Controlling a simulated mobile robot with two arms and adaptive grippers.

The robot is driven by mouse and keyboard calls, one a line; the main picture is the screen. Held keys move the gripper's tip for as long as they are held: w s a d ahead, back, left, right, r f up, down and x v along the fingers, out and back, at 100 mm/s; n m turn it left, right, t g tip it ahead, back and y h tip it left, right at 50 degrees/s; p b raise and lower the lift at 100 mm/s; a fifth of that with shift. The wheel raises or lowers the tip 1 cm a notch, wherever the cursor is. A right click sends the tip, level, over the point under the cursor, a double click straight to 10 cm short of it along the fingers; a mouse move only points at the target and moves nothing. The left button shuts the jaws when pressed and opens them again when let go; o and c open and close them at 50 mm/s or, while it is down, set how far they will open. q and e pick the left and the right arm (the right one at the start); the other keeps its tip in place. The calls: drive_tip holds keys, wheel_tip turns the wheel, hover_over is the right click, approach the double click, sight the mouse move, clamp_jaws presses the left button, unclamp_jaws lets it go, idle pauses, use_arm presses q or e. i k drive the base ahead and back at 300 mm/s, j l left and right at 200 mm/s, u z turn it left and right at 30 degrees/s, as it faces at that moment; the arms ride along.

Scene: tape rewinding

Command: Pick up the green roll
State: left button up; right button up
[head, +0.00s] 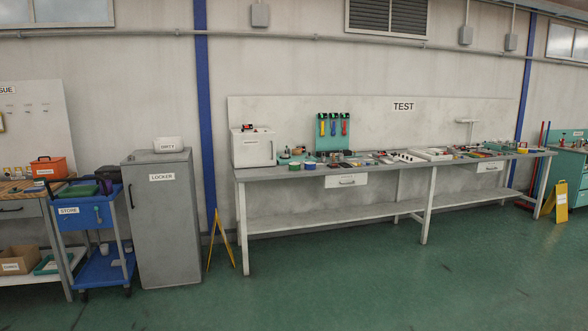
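No green roll can be picked out for certain at this distance. A small blue roll-like item (309,165) sits near the front edge of the long grey workbench (290,174), left of its middle. A small yellowish roll-like item (522,149) sits near the bench's right end; its exact colour is hard to tell. Small greenish items also lie right of the white box, too small to identify. Neither of my grippers is in view.
A white box (253,149) stands at the bench's left end. A grey locker (162,220), a blue cart (88,218) and a yellow floor sign (222,240) stand to the left. Another yellow sign (561,202) stands at the right. The green floor (370,285) in front is clear.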

sight(293, 167)
drive_tip(key=i+l+z, duration=0.3)
drive_tip(key=i, duration=0.6)
drive_tip(key=i+z, duration=0.35)
drive_tip(key=i, duration=0.6)
drive_tip(key=i+u, duration=0.15)
drive_tip(key=i, duration=0.4)
drive_tip(key=i+l+u, duration=0.15)
drive_tip(key=i, duration=0.35)
drive_tip(key=i+l+u, duration=0.2)
drive_tip(key=i, duration=0.35)
drive_tip(key=i+l+u, duration=0.15)
drive_tip(key=i+l, duration=0.15)
drive_tip(key=i, duration=0.2)
